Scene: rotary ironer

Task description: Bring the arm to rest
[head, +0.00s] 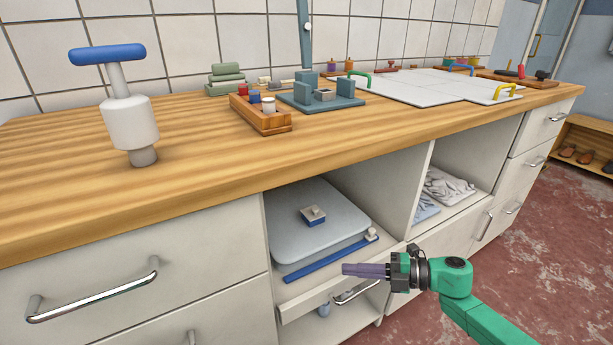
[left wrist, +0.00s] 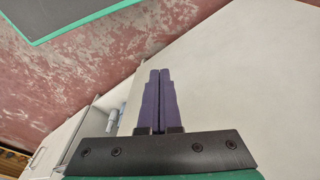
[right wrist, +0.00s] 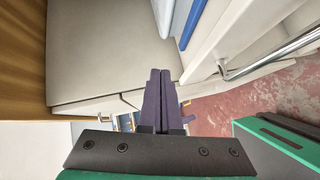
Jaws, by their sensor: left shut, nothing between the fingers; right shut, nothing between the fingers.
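My right gripper (head: 345,269) comes in from the right in the head view on a green arm (head: 480,315). It is in front of the open shelf of the cabinet, below the wooden countertop. Its purple fingers are together and empty, as the right wrist view (right wrist: 160,75) also shows. My left gripper is outside the head view. In the left wrist view (left wrist: 158,75) its purple fingers are together with nothing between them, facing a pale cabinet surface.
The wooden countertop (head: 60,190) carries a blue-handled white tool (head: 130,120), a wooden tray (head: 262,120) and white boards (head: 430,88). A drawer handle (head: 95,295) sticks out at left. Red floor lies at right.

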